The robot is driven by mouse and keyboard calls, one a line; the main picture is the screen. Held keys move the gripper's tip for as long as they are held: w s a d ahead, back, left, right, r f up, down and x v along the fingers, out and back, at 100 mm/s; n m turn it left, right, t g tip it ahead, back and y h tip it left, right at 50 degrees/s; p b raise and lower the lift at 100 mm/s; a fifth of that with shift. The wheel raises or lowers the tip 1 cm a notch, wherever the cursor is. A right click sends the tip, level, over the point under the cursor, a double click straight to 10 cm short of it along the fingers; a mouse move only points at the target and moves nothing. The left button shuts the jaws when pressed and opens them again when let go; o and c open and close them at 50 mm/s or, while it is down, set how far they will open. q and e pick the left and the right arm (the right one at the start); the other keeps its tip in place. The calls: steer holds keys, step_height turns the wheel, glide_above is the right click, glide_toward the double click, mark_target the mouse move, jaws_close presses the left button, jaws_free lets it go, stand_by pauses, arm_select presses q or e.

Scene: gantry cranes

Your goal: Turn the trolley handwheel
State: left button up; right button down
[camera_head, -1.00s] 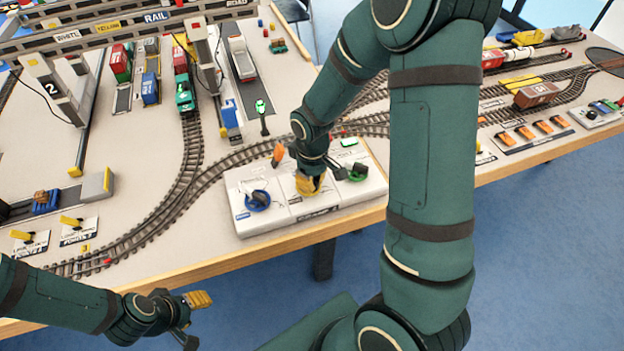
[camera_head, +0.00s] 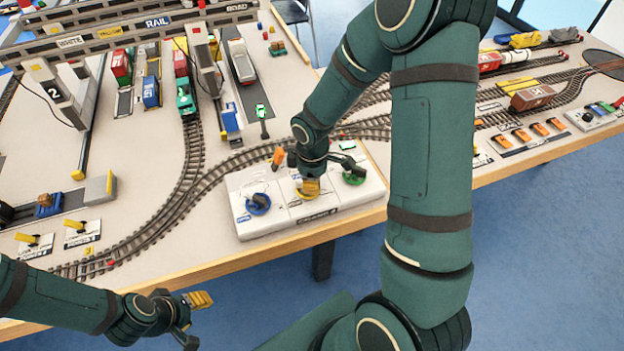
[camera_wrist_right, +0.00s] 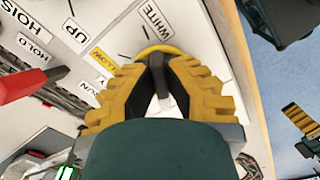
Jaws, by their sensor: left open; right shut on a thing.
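The control panel (camera_head: 240,228) at the table's front edge carries a blue, a yellow and a green handwheel. The yellow handwheel (camera_head: 299,193) is the middle one; its rim also shows in the right wrist view (camera_wrist_right: 160,50). My right gripper (camera_head: 311,187) reaches down over it. In the right wrist view its yellow-padded fingers (camera_wrist_right: 163,88) are closed around a dark grey crank knob (camera_wrist_right: 159,78) on this wheel. The fingers partly hide the wheel; a "WHITE" and a "YELLOW" label lie beside it. My left gripper (camera_head: 194,317) is open and empty in front of the table edge.
The blue handwheel (camera_head: 258,204) is left of the yellow one, the green handwheel (camera_head: 353,178) right. Curved tracks (camera_head: 185,190) and gantry cranes (camera_head: 62,94) lie beyond.

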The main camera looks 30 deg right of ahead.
steer(key=n+p, duration=0.2)
steer(key=n, duration=0.3)
steer(key=shift+w+d+p, duration=0.1)
steer(key=shift+w+p, duration=0.05)
steer(key=shift+p, duration=0.15)
steer(key=shift+w+n+p, duration=0.15)
steer(key=shift+n+p, duration=0.65)
steer(key=shift+n, duration=0.8)
steer(key=shift+f, duration=0.1)
steer(key=c, duration=1)
jaws_free()
steer(key=shift+w+r, duration=0.1)
steer(key=shift+r, duration=0.4)
step_height(320, 180, up, 11)
steer(key=shift+r, duration=0.1)
